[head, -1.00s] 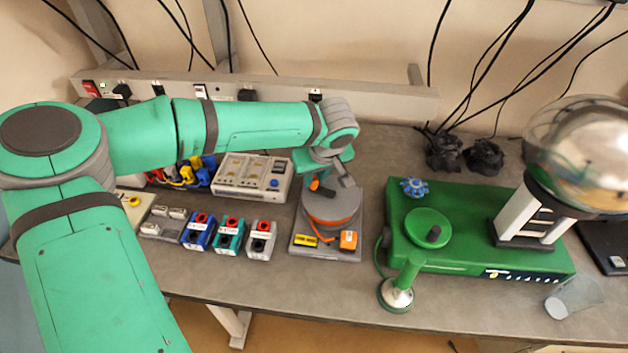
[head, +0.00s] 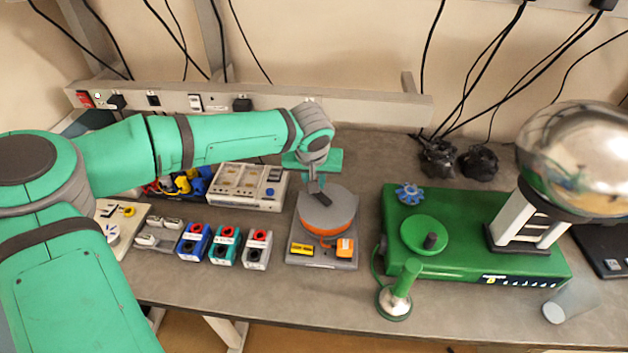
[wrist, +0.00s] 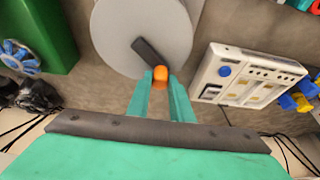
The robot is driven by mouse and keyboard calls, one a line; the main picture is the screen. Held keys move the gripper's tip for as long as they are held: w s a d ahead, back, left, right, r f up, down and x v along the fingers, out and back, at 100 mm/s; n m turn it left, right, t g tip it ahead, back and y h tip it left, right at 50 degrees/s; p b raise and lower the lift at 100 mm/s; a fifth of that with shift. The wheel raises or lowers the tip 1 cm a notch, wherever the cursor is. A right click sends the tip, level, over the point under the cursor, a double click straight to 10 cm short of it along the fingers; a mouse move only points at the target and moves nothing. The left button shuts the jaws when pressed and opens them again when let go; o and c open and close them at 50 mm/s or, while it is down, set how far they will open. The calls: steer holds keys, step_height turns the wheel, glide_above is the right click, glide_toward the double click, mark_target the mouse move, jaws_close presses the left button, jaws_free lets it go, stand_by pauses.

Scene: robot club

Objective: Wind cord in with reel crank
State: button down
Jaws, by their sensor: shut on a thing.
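The cord reel stands on a grey base plate (head: 322,264) in the middle of the bench. Its round grey top (head: 338,212) has an orange cord band (head: 322,231) beneath. The dark crank arm (head: 319,194) points to the back of the reel; it also shows in the wrist view (wrist: 148,52), with an orange knob (wrist: 160,74) at its end. My gripper (wrist: 160,84) is shut on the knob, one green finger on each side. In the head view my gripper (head: 315,182) is over the reel's back edge, its fingertips partly hidden.
A yellow block (head: 302,249) and an orange block (head: 345,247) sit at the plate's front. Coloured socket boxes (head: 225,246) and a white instrument (head: 247,187) are left. A green machine (head: 460,240) with a metal sphere (head: 580,155) stands right.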

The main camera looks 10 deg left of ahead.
steer(key=c, duration=1.6)
jaws_free()
steer(key=v, duration=1)
steer(key=shift+s+r, duration=0.15)
steer(key=shift+r, duration=0.15)
steer(key=shift+s, duration=0.1)
